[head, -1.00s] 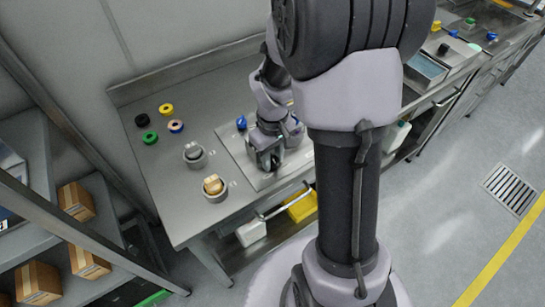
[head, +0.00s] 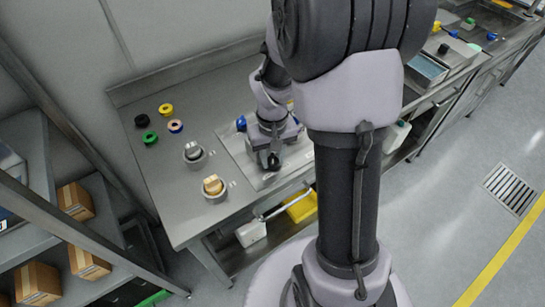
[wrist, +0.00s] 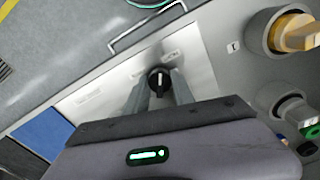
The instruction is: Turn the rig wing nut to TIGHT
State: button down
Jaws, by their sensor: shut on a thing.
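The rig wing nut (wrist: 157,74), a small black knob with a white mark, stands on a pale metal plate (wrist: 118,78). My gripper (wrist: 160,88) is over it in the wrist view, with one finger on each side and shut on it. The white mark points roughly toward the top of the wrist view. Small labels on the plate are too blurred to read. In the head view my gripper (head: 272,164) is low over the plate (head: 244,150), and it hides the wing nut.
Two round grey holders stand left of the plate, one with a tan block (head: 212,184), one with a metallic piece (head: 193,150). Several coloured rings, including a yellow one (head: 166,109), lie at the bench's back left. A blue knob (head: 241,123) stands at the plate's back edge.

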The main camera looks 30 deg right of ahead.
jog(key=shift+m, duration=0.6)
jog(key=c, duration=1.1)
grip_release()
jog(key=shift+o, duration=0.2)
